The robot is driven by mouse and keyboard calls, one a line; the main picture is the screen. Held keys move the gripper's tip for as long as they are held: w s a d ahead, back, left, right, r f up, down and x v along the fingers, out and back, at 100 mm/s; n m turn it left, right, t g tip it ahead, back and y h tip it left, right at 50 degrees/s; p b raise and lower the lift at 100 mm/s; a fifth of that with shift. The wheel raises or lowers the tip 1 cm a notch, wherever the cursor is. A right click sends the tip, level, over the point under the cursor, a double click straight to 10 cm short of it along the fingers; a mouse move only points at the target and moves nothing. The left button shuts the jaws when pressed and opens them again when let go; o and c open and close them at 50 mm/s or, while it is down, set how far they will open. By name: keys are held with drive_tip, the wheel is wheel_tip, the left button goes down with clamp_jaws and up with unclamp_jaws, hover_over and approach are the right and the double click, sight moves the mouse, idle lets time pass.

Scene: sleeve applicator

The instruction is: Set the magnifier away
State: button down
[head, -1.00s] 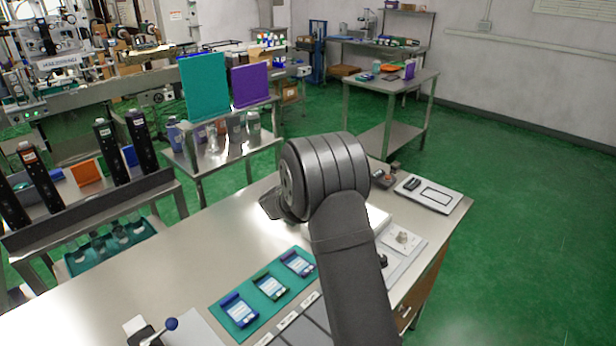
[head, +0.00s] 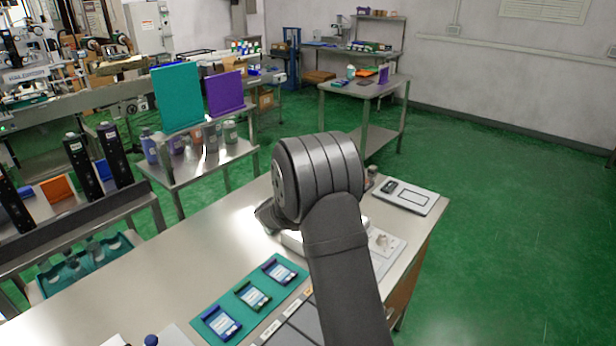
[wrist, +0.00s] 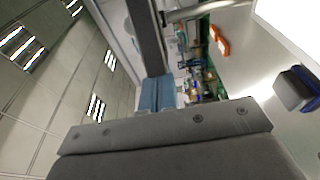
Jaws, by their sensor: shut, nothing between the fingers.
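I cannot pick out the magnifier in either view; my arm hides part of the bench behind it. My gripper (wrist: 157,93) shows in the wrist view as two bluish fingertips side by side, shut and empty, beyond the grey wrist housing. In the head view my wrist is over the steel bench (head: 190,265), and the fingers are hidden. A white object (head: 292,241) on the bench shows partly beneath my wrist.
A teal mat (head: 258,300) with several blue and green cards lies left of my forearm. A white-framed tray (head: 410,197) sits at the bench's far right corner. A side table with teal (head: 178,97) and purple (head: 226,93) panels stands beyond. Bare bench lies left of my wrist.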

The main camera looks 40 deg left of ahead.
drive_tip(key=d, duration=0.2)
drive_tip(key=w+d, duration=0.1)
drive_tip(key=d, duration=0.2)
drive_tip(key=w+d, duration=0.1)
drive_tip(key=d, duration=0.2)
drive_tip(key=shift+w, duration=0.15)
drive_tip(key=w+d+n+y, duration=0.1)
drive_tip(key=w+d+y, duration=0.1)
drive_tip(key=w+d, duration=0.4)
drive_tip(key=shift+w+n+g, duration=0.3)
drive_tip(key=shift+w, duration=0.95)
drive_tip(key=shift+a, duration=0.1)
drive_tip(key=shift+s, duration=0.1)
drive_tip(key=v, duration=1.7)
drive_tip(key=shift+d, duration=0.3)
